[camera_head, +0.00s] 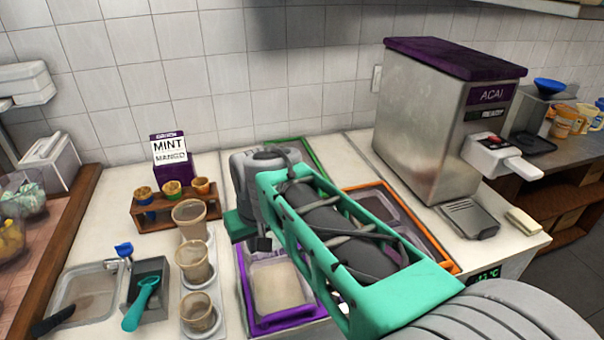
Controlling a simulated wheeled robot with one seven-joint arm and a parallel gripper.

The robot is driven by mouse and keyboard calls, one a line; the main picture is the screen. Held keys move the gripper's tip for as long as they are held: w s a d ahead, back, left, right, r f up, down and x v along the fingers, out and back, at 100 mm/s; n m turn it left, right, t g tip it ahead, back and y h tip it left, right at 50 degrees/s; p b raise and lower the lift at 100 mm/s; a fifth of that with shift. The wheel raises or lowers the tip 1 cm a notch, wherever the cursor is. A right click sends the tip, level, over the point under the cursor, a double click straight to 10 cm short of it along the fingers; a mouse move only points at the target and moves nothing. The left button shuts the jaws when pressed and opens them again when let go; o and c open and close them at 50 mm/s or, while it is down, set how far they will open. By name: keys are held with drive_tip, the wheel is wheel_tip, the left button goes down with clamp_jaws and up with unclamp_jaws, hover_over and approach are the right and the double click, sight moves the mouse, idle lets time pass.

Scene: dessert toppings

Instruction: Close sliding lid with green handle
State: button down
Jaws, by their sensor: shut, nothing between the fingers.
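A green-rimmed container opening (312,158) lies in the counter behind my arm, near the wall. Its lid is mostly hidden by my arm. A dark green block (238,225) shows just left of my wrist; I cannot tell for certain whether it is the lid's handle. My gripper (262,243) points down beside this block, shut and empty. Only a small dark part of it shows below the grey wrist, and I cannot tell if it touches the block.
A purple-rimmed container (262,325) is below my arm and an orange-rimmed one (436,252) to the right. Cups stand in a holder (216,290) at left, near a wooden cone rack (149,218). A metal acai machine (425,130) stands at right.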

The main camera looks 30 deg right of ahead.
drive_tip(key=w+d+r+m+p, duration=0.1)
drive_tip(key=w+d+r, duration=0.1)
drive_tip(key=w+d, duration=0.6)
drive_tip(key=w+d+r+p, duration=0.25)
drive_tip(key=w+d, duration=0.25)
drive_tip(key=w, duration=0.5)
drive_tip(key=w+d+f+m+h+p, duration=0.15)
drive_tip(key=w+d, duration=0.25)
drive_tip(key=d, duration=0.4)
drive_tip(key=w+d+f+y, duration=0.1)
drive_tip(key=w+d+f, duration=0.25)
drive_tip(key=d, duration=0.45)
drive_tip(key=shift+h, duration=0.25)
drive_tip(key=x, duration=0.3)
drive_tip(key=p+x, duration=0.1)
drive_tip(key=x, duration=0.2)
drive_tip(key=p+x, duration=0.1)
drive_tip(key=x, duration=0.2)
drive_tip(key=shift+w+a+r, duration=0.15)
drive_tip(key=shift+w, duration=0.25)
drive_tip(key=s, duration=0.1)
drive_tip(key=s+p, duration=0.1)
drive_tip(key=shift+s+a, duration=0.3)
drive_tip(key=shift+s+a+f, duration=0.15)
drive_tip(key=shift+s+f, duration=0.3)
drive_tip(key=shift+s, duration=0.15)
